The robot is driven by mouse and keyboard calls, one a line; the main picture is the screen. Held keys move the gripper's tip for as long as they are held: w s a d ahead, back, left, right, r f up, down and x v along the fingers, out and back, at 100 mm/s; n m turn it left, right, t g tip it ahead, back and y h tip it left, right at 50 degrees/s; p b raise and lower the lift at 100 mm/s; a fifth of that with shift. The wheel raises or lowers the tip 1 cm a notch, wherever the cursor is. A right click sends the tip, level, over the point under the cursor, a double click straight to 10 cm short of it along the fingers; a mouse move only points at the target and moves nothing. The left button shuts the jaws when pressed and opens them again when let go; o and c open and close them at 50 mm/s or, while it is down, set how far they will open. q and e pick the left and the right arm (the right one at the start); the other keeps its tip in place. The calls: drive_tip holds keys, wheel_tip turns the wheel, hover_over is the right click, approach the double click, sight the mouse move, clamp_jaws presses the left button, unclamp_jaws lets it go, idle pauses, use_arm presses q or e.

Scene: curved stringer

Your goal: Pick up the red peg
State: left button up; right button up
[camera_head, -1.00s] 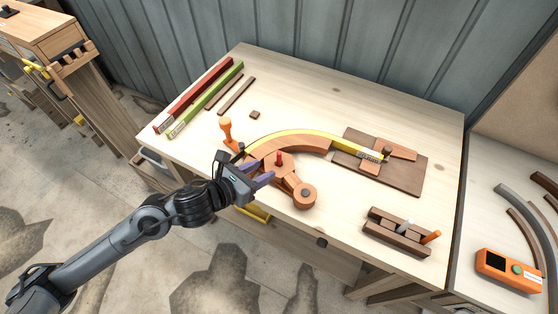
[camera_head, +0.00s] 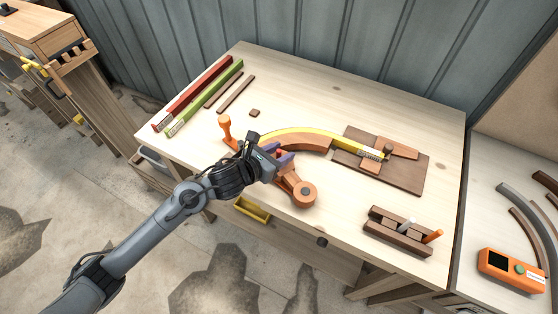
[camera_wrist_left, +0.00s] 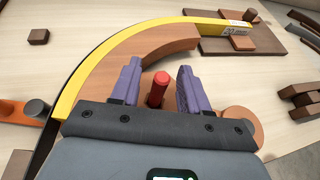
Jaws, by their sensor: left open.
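The red peg (camera_wrist_left: 157,90) stands up between the two purple fingers of my left gripper (camera_wrist_left: 158,88) in the left wrist view. The fingers are open, with a gap on each side of the peg. In the head view my left gripper (camera_head: 280,160) is over the inner side of the curved wooden form, and it hides the peg. The curved form (camera_head: 305,143) carries a yellow strip (camera_head: 310,132) along its outer edge. My right gripper is in neither view.
An orange clamp handle (camera_head: 225,125) stands left of the form. A round wooden knob (camera_head: 304,192) is just in front. Red and green bars (camera_head: 205,97) lie at the left.

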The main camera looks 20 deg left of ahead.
use_arm(q)
drive_tip(key=shift+w+d+f, duration=0.25)
drive_tip(key=shift+w, duration=0.4)
clamp_jaws()
